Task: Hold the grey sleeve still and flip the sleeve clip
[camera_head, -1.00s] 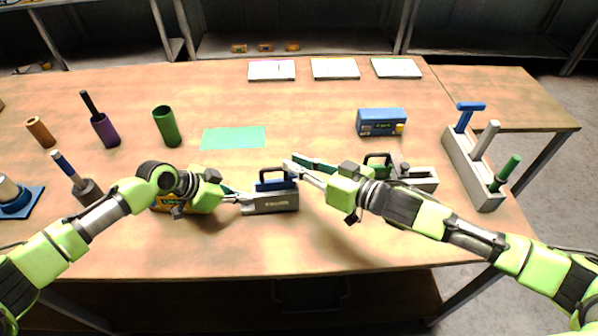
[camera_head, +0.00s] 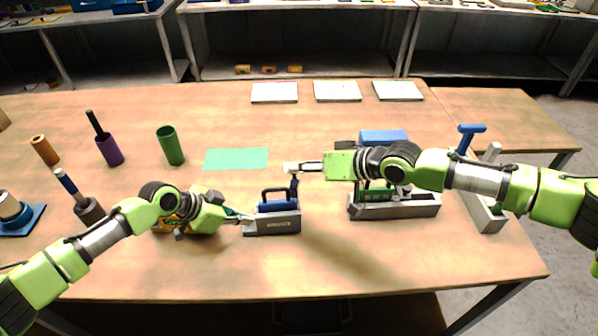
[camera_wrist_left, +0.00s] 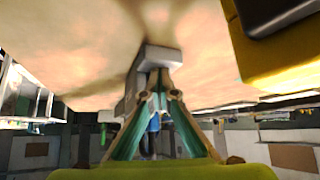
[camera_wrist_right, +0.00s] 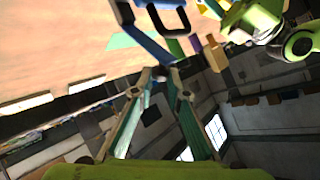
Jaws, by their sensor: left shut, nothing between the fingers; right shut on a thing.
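The grey sleeve (camera_head: 272,227) is a grey block with a label on its front, lying on the table at front centre. A blue part with a dark loop handle (camera_head: 278,192) sits on it. The sleeve clip (camera_head: 294,186) stands up at the sleeve's right end; in the right wrist view it is a blue bar (camera_wrist_right: 146,36). My right gripper (camera_head: 292,167) is shut on its upper end. My left gripper (camera_head: 246,216) is shut and empty at the sleeve's left end; the sleeve's end (camera_wrist_left: 158,57) shows just beyond its tips. Whether they touch is unclear.
A second grey block (camera_head: 400,209) with green parts stands to the right, partly under my right arm. A blue box (camera_head: 383,137) is behind that arm. A rack (camera_head: 484,215) with handled tools stands far right. A green mat (camera_head: 236,159) lies behind the sleeve.

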